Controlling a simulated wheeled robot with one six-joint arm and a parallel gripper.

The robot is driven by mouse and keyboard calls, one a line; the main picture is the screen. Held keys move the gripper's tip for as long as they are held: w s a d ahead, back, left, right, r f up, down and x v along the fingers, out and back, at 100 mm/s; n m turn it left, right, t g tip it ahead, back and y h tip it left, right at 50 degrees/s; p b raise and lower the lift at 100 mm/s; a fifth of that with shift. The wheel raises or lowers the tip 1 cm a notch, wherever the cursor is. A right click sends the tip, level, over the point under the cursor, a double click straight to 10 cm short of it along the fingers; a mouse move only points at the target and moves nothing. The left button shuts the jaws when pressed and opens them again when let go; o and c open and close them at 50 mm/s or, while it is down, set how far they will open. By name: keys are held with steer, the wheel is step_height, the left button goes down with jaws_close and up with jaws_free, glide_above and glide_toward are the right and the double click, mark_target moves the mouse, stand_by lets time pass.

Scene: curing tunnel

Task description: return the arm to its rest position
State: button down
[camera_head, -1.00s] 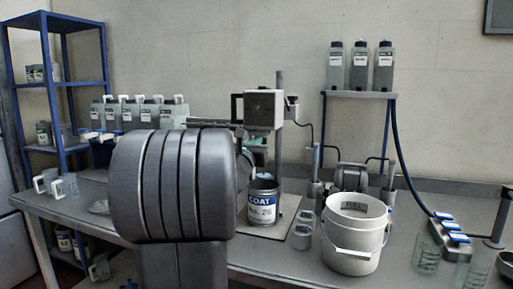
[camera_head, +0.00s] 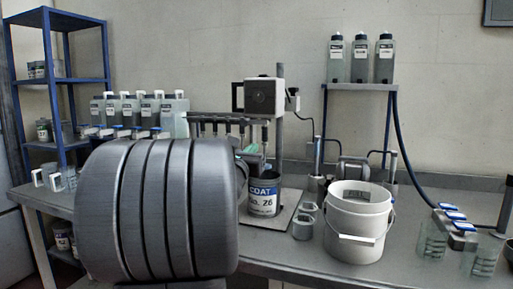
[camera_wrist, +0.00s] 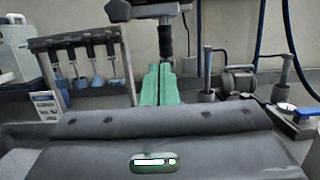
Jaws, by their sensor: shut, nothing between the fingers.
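My gripper shows in the wrist view as two green fingers (camera_wrist: 157,78) lying side by side, shut with nothing between them. They point away over the bench toward the dark upright post. In the head view my grey arm fills the lower left and hides much of the gripper. Only a little green of my gripper (camera_head: 251,152) shows past the arm, above the coating can.
A coating can (camera_head: 263,197) stands on a plate under the stand (camera_head: 264,97). A white bucket (camera_head: 358,222) is right of it, with small metal cups between. A rack of hanging tools (camera_wrist: 85,60) is left of the fingers. Glass beakers (camera_head: 432,240) stand far right.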

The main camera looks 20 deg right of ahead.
steer(key=v, duration=0.5)
steer(key=shift+f, duration=0.15)
steer(key=w+d+r+p, duration=0.5)
steer(key=w+r, duration=0.1)
steer(key=w, duration=0.2)
steer(key=shift+d, duration=0.2)
stand_by(0.4)
steer(key=shift+a+r, duration=0.1)
steer(key=shift+r, duration=0.05)
